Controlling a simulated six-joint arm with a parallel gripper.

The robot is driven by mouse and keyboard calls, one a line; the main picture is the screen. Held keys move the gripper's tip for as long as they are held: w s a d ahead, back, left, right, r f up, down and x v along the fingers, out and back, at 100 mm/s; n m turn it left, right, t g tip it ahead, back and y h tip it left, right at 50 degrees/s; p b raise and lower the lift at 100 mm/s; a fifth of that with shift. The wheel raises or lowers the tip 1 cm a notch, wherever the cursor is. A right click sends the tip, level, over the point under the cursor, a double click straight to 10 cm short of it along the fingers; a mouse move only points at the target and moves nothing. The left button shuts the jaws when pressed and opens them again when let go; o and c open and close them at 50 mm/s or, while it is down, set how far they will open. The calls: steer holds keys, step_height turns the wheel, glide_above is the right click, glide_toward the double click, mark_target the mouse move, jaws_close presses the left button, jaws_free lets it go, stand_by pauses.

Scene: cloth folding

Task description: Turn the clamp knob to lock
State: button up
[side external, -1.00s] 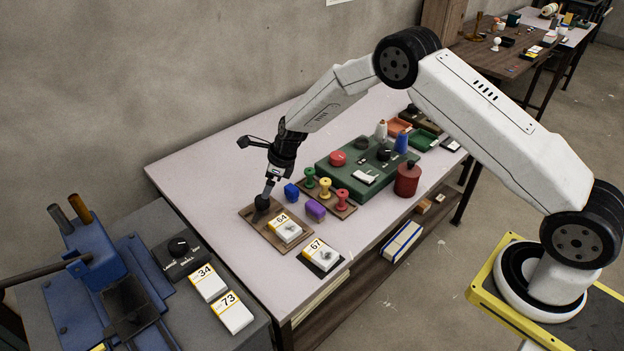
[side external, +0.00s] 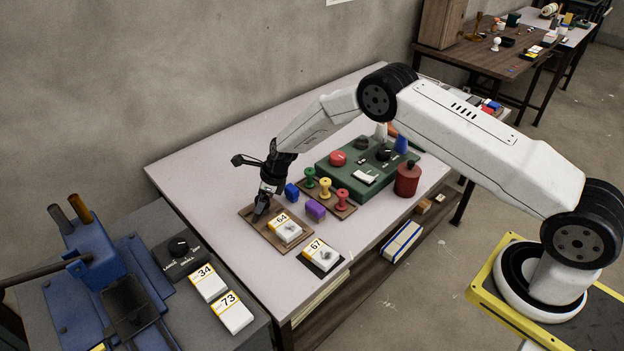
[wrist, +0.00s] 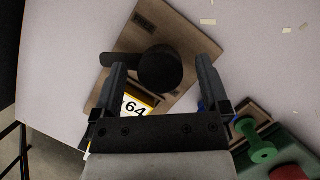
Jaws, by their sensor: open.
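The clamp knob (wrist: 160,70) is a dark round piece on a brown wooden board (wrist: 185,33). A dark bar (wrist: 116,58) extends from it to the left in the wrist view. My gripper (wrist: 160,66) is open, with one finger on each side of the knob; I cannot tell whether either touches it. In the side view my gripper (side external: 261,214) is low over the back left of the board (side external: 251,226) and mostly hides the knob. A white and yellow block marked 64 (side external: 286,229) sits on the same board.
A block marked 67 (side external: 320,254) lies in front. The table's left side (side external: 195,175) is clear.

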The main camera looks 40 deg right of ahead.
steer(key=shift+c, duration=0.2)
steer(key=c, duration=1.2)
steer(key=shift+c, duration=0.2)
steer(key=shift+n, duration=0.4)
steer(key=n+g, duration=0.1)
steer(key=n, duration=0.1)
steer(key=n+g+y, duration=0.1)
steer(key=n, duration=0.2)
steer(key=shift+w, duration=0.1)
steer(key=n+g, duration=0.1)
steer(key=n, duration=0.2)
steer(key=n+g, duration=0.1)
steer(key=n, duration=0.1)
steer(key=shift+n+y, duration=0.3)
steer(key=shift+n, duration=0.1)
steer(key=o, duration=1.3)
steer(key=shift+d+r, duration=0.1)
steer(key=shift+r, duration=0.05)
